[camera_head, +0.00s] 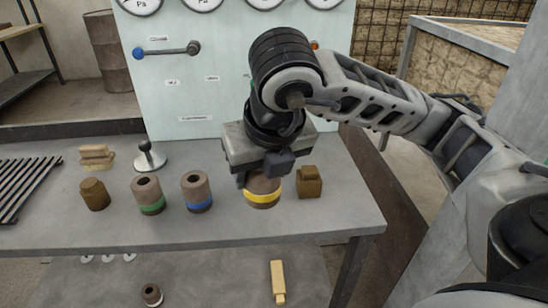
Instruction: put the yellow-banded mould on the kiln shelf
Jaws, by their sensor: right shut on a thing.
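The yellow-banded mould (262,196) is a brown cylinder with a yellow stripe near its base. It is on or just above the grey table, right of the middle; I cannot tell whether it touches. My right gripper (262,172) comes down from above and is shut on it, hiding its top. The left gripper is not in view. I cannot tell for sure which part is the kiln shelf; a dark slatted rack (28,188) lies at the table's left end.
A blue-banded mould (197,190) and a green-banded mould (147,193) stand left of the held one. A brown block (309,183) is close on its right. A gauge panel (200,85) rises behind the table.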

